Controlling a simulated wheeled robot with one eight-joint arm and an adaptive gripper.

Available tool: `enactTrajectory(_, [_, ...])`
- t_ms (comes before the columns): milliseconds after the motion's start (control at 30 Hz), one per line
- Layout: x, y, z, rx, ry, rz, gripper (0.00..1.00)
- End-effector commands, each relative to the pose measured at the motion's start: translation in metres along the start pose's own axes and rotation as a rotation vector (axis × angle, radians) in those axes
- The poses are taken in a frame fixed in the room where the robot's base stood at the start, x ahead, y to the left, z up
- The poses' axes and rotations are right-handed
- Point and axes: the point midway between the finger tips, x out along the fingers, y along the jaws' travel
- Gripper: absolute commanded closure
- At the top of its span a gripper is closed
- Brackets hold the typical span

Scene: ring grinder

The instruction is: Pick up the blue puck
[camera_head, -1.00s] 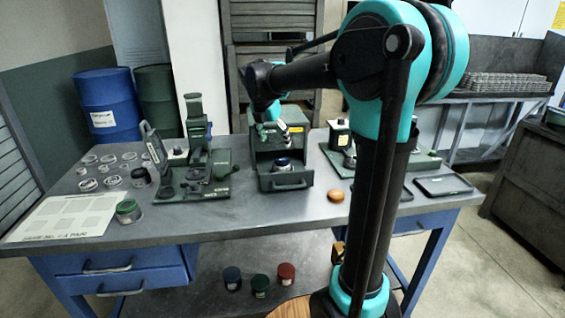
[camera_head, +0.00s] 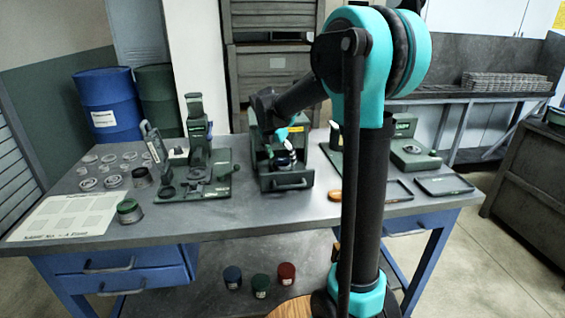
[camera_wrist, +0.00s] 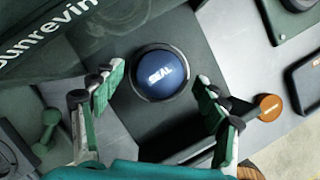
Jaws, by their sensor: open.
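The blue puck (camera_wrist: 160,73) shows in the wrist view as a round blue cap with "SEAL" on it and a dark rim. It lies in an open dark drawer or tray of a box on the bench, and in the head view the puck (camera_head: 283,160) is partly hidden by my gripper. My gripper (camera_wrist: 160,92) is open, with one finger on each side of the puck, apart from it in the picture. In the head view my gripper (camera_head: 279,150) is over the drawer (camera_head: 289,181). Whether the fingers are level with the puck I cannot tell.
The box (camera_head: 297,128) stands close behind my gripper. A green device (camera_head: 200,165) is to the left. An orange-brown round piece (camera_wrist: 270,107) lies to the right. Dark trays (camera_head: 444,186) lie further right. Blue, green and red jars (camera_head: 287,272) stand below the bench.

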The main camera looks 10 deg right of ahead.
Motion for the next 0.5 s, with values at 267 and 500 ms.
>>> enactTrajectory(267, [-0.0003,0.0,0.0,0.0,0.0,0.0,0.53])
enactTrajectory(500, [-0.0004,0.0,0.0,0.0,0.0,0.0,0.82])
